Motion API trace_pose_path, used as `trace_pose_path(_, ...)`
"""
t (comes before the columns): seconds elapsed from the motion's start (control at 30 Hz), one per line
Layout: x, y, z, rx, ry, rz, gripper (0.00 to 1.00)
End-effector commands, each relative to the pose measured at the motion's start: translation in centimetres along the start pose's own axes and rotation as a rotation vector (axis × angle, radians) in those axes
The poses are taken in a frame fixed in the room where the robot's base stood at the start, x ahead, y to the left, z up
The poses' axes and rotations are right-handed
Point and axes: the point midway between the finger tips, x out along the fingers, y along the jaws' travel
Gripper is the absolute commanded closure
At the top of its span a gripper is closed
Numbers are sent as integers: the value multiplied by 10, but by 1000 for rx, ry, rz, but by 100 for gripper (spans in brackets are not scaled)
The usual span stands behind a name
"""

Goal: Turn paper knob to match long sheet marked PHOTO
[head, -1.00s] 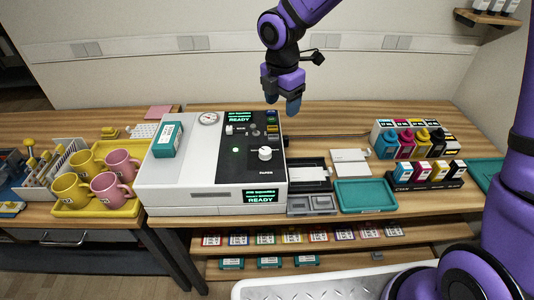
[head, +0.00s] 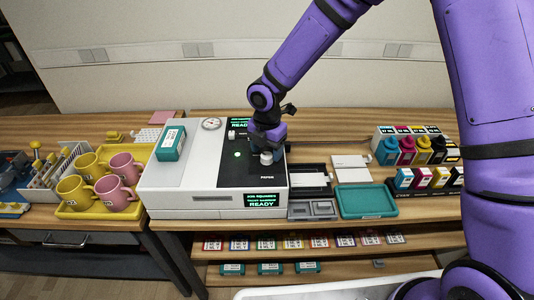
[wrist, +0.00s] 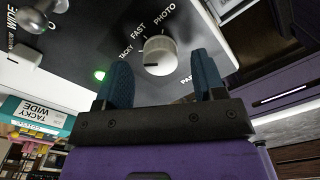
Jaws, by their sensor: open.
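The white paper knob (head: 266,159) sits on the black panel of the printer (head: 185,201). In the wrist view the knob (wrist: 160,56) is ringed by the words TACKY, FAST and PHOTO. A short dark mark shows on the knob's lower left, on the TACKY side rather than the PHOTO side. My gripper (head: 266,147) is open above the panel, close to the knob. In the wrist view its blue fingers (wrist: 161,68) are on either side of the knob, and I see no contact. White sheets (head: 352,168) lie right of the printer; their markings are unreadable.
A teal box (head: 170,143) on the printer reads TACKY WIDE in the wrist view. A teal tray (head: 366,200) and ink bottles (head: 411,150) are to the right, mugs (head: 100,182) to the left.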

Motion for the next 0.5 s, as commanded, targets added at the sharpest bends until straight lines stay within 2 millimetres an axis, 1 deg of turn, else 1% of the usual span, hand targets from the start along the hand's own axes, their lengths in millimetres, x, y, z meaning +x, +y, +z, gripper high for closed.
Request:
trace_pose_path(0.03, 6, 0, -1, -1, 1, -2, 37)
trace_pose_path(0.1, 12, 0, 0, 1, 1, -2, 37)
trace_pose_path(0.2, 17, 0, 0, 1, 0, 0, 37)
trace_pose_path(0.5, 18, 0, 0, 1, 0, 0, 37)
